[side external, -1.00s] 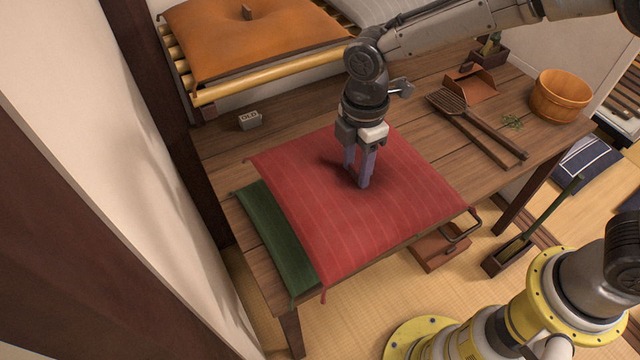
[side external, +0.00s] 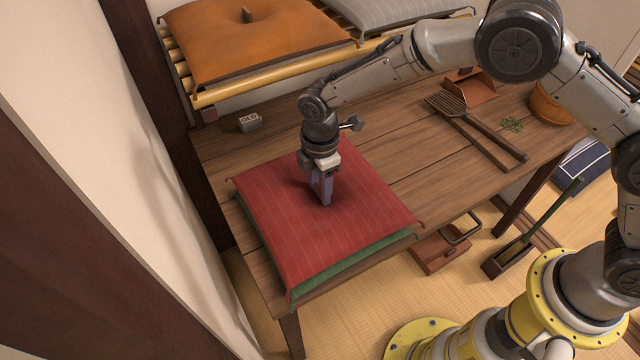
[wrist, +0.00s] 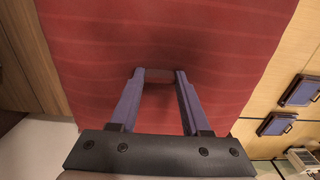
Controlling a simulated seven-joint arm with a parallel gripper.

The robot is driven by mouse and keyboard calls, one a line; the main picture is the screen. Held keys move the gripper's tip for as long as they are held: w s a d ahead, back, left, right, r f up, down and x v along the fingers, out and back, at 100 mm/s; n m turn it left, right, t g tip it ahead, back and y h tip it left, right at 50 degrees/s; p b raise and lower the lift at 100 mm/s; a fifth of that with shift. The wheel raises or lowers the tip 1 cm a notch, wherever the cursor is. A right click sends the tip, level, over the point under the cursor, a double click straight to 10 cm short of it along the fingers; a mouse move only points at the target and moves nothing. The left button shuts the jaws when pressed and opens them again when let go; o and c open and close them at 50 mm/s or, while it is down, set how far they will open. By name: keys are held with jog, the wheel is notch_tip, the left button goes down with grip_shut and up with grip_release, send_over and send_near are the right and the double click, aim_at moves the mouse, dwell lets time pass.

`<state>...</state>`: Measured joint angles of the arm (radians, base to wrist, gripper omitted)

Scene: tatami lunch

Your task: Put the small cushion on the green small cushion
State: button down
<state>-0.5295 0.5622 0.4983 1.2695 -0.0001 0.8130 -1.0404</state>
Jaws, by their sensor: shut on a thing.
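The small cushion (side external: 350,217) is red with thin pale stripes and has corner tassels. It lies over the green small cushion (side external: 360,261) on the wooden table and covers most of it; only a green strip shows along the front edge. My gripper (side external: 323,200) points down at the middle of the red cushion. In the wrist view my gripper (wrist: 160,76) is shut on a pinched piece of the red cushion (wrist: 240,40), between its two bluish fingers. I cannot tell whether the red cushion's full weight rests on the green one.
A shelf at the back holds an orange cushion (side external: 250,40) and a grey cushion (side external: 395,15). A small block (side external: 250,122) sits at the table's back left. The table's middle is clear.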

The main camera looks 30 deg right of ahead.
aim_at(320, 190)
jog(key=shift+c, duration=1.8)
grip_release()
notch_tip(320, 190, up, 12)
